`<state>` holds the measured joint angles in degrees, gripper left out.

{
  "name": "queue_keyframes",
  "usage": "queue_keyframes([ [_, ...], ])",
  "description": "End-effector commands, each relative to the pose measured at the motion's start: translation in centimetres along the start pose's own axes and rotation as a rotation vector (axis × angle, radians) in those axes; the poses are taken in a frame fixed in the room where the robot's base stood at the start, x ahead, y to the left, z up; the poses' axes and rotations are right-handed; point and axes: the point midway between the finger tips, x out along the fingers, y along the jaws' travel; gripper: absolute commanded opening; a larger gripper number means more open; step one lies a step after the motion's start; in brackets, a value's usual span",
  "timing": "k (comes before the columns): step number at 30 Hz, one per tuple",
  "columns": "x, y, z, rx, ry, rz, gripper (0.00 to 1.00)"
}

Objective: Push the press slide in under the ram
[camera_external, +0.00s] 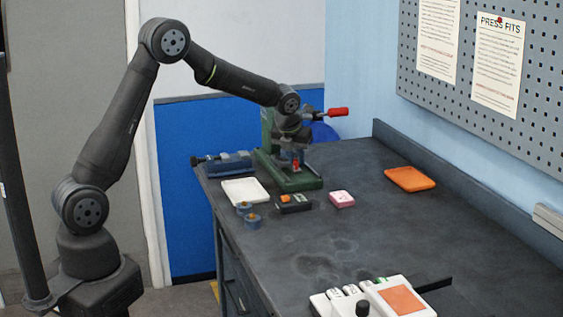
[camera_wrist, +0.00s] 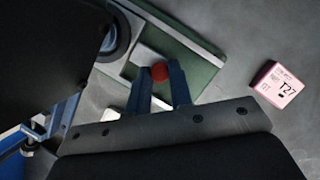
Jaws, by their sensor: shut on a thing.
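The green press (camera_external: 268,135) stands at the back of the bench, with a red-handled lever (camera_external: 330,113) sticking out to the right. Its green base (camera_wrist: 203,75) shows in the wrist view. A pale grey slide (camera_wrist: 146,55) lies on that base, with a round red knob (camera_wrist: 159,72) at its near end. My gripper (camera_external: 294,158) is low in front of the press. In the wrist view its two fingers (camera_wrist: 160,78) are closed on the red knob. The ram is largely hidden by my arm; I cannot tell how far the slide is under it.
A pink T27 box (camera_wrist: 278,85) sits to the right of the press base. A white tray (camera_external: 245,191), blue pots (camera_external: 253,221), a black holder (camera_external: 294,207) and a blue vise (camera_external: 228,164) are close by. An orange tray (camera_external: 410,179) lies to the right. The middle bench is clear.

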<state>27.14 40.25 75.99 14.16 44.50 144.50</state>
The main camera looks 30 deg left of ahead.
Motion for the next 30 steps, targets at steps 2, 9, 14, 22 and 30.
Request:
queue_keyframes([
  [2,0.0,0.3,0.3,-0.001,-0.004,0.003,0.00],
  [9,0.0,0.4,0.3,-0.002,-0.005,0.004,0.33],
  [14,0.0,0.3,0.3,-0.002,-0.004,0.003,0.41],
  [22,-0.6,0.2,0.2,-0.001,-0.004,0.002,0.41],
  [30,-5.7,0.2,0.3,-0.001,-0.008,0.001,0.41],
])
